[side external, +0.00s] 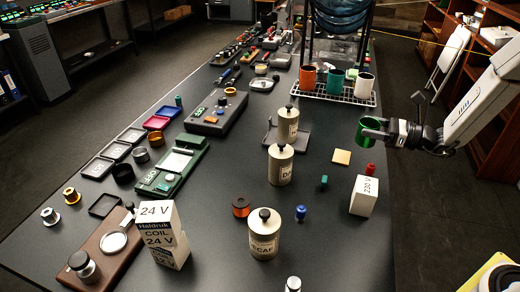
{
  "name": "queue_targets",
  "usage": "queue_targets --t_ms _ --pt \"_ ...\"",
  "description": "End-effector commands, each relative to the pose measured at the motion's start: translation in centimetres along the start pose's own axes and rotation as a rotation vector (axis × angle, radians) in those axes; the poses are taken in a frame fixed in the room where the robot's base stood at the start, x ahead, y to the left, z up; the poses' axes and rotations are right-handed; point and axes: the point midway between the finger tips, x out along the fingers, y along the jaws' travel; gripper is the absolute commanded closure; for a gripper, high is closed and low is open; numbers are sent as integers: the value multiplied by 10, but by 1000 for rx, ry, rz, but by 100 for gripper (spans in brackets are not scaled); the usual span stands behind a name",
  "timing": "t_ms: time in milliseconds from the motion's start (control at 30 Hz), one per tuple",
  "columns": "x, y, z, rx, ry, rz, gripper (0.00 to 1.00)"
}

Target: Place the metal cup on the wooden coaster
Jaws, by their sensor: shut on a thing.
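My gripper (388,134) is at the right, shut on a shiny green cup (371,129). I cannot tell from its colour whether it is bare metal. The cup seems to be held in the air, near or beyond the table's right edge. A small square piece of light wood, the wooden coaster (342,157), lies flat on the dark table, to the left of and lower in the picture than the cup. Nothing stands on it. The fingers are small in this view and partly hidden by the cup.
A red piece (370,169) and a white "230 V" box (364,196) stand just right of and in front of the coaster. Tan canisters (280,165) stand to its left. A wire rack (345,95) with orange, teal and white mugs is behind it.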

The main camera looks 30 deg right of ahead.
Motion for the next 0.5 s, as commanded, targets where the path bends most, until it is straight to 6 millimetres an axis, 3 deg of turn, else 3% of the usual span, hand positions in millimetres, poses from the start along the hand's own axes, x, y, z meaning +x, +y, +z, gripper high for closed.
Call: queue_targets --t_ms 167,500 --pt "19 -20 -13 0 0 2 85" --pt "38 -41 -50 0 1 1 85"
